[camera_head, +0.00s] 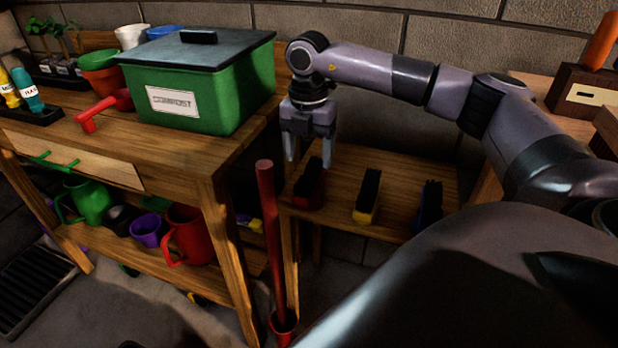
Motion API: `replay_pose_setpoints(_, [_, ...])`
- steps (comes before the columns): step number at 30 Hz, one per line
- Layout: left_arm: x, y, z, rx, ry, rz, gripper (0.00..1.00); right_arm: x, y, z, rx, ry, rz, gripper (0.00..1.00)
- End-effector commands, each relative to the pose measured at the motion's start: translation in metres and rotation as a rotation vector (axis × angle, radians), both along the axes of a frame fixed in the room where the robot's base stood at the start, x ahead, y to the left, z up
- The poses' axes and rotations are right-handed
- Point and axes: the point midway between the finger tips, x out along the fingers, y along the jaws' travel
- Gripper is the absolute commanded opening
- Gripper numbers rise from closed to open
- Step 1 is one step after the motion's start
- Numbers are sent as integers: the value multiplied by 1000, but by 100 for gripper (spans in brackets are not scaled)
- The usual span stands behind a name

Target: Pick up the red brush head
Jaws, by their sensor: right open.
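The red brush head (309,188) lies on a low wooden shelf, with dark bristles on top and a red body below. It is the leftmost of three brush heads there. My right gripper (309,158) hangs above it, pointing down, with its two fingers apart and nothing between them. The fingertips look close to the brush head's far end, but I cannot tell the exact gap. My left gripper is not in view.
A yellow brush head (366,198) and a blue brush head (429,206) sit to the right on the wooden shelf (398,183). A red pole (269,235) stands in front of the shelf's left side. A workbench with a green compost bin (213,93) is at left.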

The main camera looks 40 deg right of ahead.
Motion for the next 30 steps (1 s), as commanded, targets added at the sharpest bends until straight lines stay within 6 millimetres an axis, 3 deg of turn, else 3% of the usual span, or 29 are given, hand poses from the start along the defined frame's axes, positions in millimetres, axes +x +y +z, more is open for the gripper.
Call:
replay_pose_setpoints(18, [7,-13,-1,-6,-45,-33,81,6,-11,-73,0,2,0,72])
replay_pose_setpoints(30, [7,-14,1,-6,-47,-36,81,7,-10,-78,0,-1,0,72])
